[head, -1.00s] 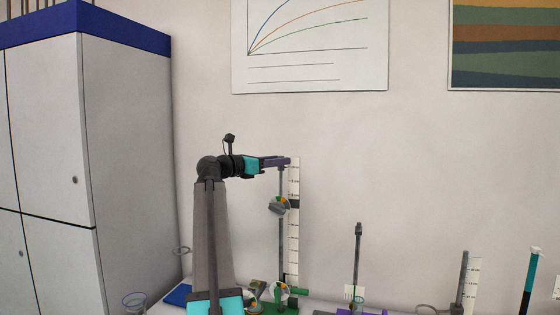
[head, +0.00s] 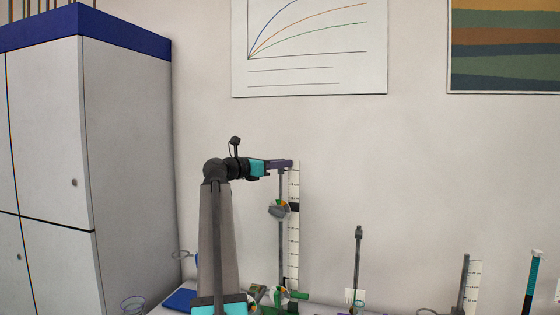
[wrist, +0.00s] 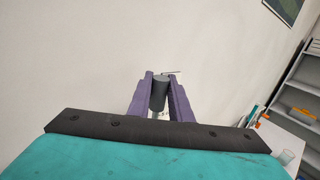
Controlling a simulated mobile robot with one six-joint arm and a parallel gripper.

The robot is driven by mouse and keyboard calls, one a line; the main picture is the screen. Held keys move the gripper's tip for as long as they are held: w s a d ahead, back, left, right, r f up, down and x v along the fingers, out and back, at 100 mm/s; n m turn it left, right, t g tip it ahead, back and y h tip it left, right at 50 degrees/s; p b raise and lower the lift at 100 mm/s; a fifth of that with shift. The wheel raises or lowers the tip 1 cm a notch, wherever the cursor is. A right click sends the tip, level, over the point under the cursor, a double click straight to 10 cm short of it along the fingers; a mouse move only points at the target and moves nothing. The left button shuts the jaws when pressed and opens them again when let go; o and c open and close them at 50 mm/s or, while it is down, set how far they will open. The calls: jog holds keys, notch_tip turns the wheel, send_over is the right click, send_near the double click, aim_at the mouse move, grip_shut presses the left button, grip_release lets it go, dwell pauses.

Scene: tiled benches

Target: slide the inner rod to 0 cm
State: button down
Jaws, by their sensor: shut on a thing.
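The inner rod (head: 281,190) is a thin grey upright post on a green base (head: 288,296). A white scale strip (head: 294,230) with tick marks stands just to its right. A round clamp knob with coloured marks (head: 279,209) sits partway down the rod. My gripper (head: 287,164) reaches from the left and its purple fingers are shut on the rod's top end. In the wrist view the dark cylindrical rod end (wrist: 160,95) lies between the two fingers. The scale numbers are too small to read.
Another stand with a dark rod (head: 358,265) is to the right, and further right are a scaled stand (head: 464,285) and a teal-and-black post (head: 530,290). A tall white cabinet (head: 40,150) fills the left. A glass beaker (head: 133,304) stands at the front left.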

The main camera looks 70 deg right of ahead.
aim_at(281, 173)
jog(key=shift+f, duration=0.1)
jog(key=shift+f+p, duration=0.35)
jog(key=shift+f, duration=2.55)
jog(key=shift+f+p, duration=0.3)
jog(key=shift+f, duration=1.7)
jog(key=c, duration=1.5)
grip_release()
jog(key=shift+c, duration=0.2)
